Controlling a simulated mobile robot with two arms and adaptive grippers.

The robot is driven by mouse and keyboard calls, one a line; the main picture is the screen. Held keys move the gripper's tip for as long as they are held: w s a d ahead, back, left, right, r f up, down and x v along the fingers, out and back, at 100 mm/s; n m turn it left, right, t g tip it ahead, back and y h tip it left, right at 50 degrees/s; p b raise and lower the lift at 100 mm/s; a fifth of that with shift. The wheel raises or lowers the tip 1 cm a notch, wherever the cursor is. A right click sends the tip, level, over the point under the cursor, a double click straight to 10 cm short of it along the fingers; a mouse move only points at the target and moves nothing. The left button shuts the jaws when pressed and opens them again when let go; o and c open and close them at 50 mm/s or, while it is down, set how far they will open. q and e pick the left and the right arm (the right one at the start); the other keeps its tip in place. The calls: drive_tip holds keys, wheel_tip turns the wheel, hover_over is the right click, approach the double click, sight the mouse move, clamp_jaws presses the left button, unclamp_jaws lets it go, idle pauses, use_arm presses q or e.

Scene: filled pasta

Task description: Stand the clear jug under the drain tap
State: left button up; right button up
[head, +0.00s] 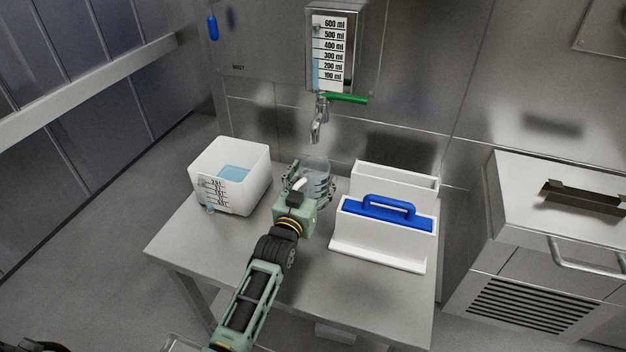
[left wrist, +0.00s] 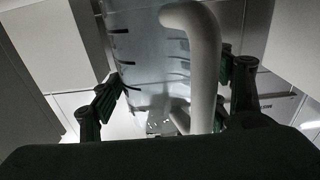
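The clear jug (head: 316,171), with dark graduation marks and a white handle, is at the back of the steel table, just below the drain tap (head: 317,130). Its base is hidden behind my left gripper (head: 311,187), so I cannot tell whether it touches the table. The gripper's fingers press on both sides of the jug. In the left wrist view the jug (left wrist: 150,65) fills the space between the fingers (left wrist: 175,85), its handle toward the camera. The tap has a green lever (head: 347,98) pointing right.
A white tub (head: 258,184) with bluish liquid stands left on the table (head: 300,265). A white holder (head: 376,247) with a blue-handled block (head: 388,209) stands close on the right. A wall tank (head: 333,50) with a scale holds liquid above the tap. The table's front is clear.

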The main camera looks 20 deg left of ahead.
use_arm(q)
drive_tip(key=shift+r, duration=0.1)
drive_tip(key=shift+r, duration=0.3)
drive_tip(key=shift+s+a+f, duration=0.1)
drive_tip(key=shift+s, duration=2.95)
drive_tip(key=shift+s+a, duration=0.1)
drive_tip(key=shift+s, duration=2.9)
